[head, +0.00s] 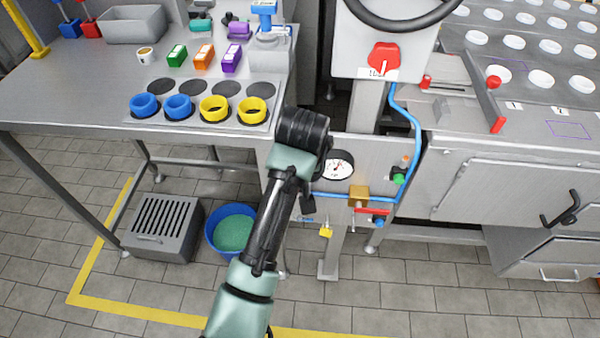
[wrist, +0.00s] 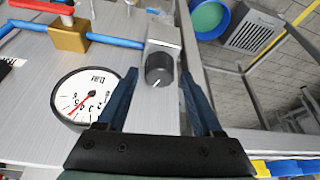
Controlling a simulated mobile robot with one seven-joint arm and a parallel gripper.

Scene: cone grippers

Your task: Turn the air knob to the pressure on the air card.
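The air knob (wrist: 159,69) is a round black knob with a white mark, on a grey block in the wrist view. My gripper (wrist: 157,74) is open, with one dark blue finger on each side of the knob and gaps between. I cannot tell how far the fingertips reach along it. A round white gauge (wrist: 82,96) marked "bar" with a red needle is beside the left finger, partly covered. The gauge also shows in the head view (head: 337,165), where my arm hides the knob. I cannot make out an air card in either view.
A brass block (wrist: 68,34) on blue pipe is near the gauge. A red switch (head: 383,56) is above the panel. A steel table (head: 60,95) with blue and yellow rings stands left. A blue bucket (head: 232,209) and a grey slatted box (head: 163,225) are on the floor.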

